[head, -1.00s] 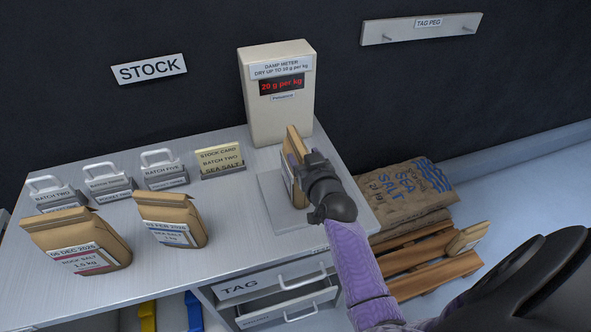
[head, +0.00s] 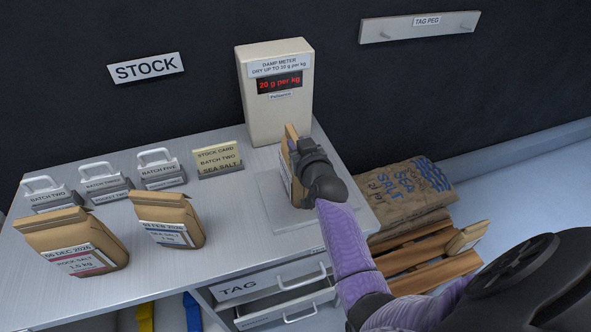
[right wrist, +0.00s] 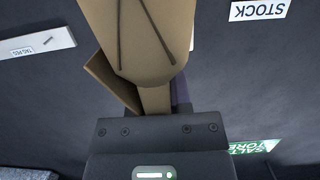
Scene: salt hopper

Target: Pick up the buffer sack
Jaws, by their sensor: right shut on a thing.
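A small brown paper sack (head: 288,163) stands upright at the damp meter's plate, partly hidden by my right gripper (head: 302,158). That gripper is shut on it. In the right wrist view the brown sack (right wrist: 140,35) fills the top middle, above the dark gripper body. Its label is edge-on in the head view and I cannot read it. Two other brown sacks stand at the left of the bench: a rock salt sack (head: 75,242) and a sea salt sack (head: 168,220). No sack shows the word buffer. My left gripper is not in view.
The damp meter (head: 275,105) behind the plate (head: 268,195) reads 20 g per kg. Batch blocks (head: 105,188) and a stock card (head: 218,160) line the bench. A large sea salt sack (head: 400,190) lies on a wooden pallet (head: 430,265) at right. A drawer (head: 290,304) is partly open.

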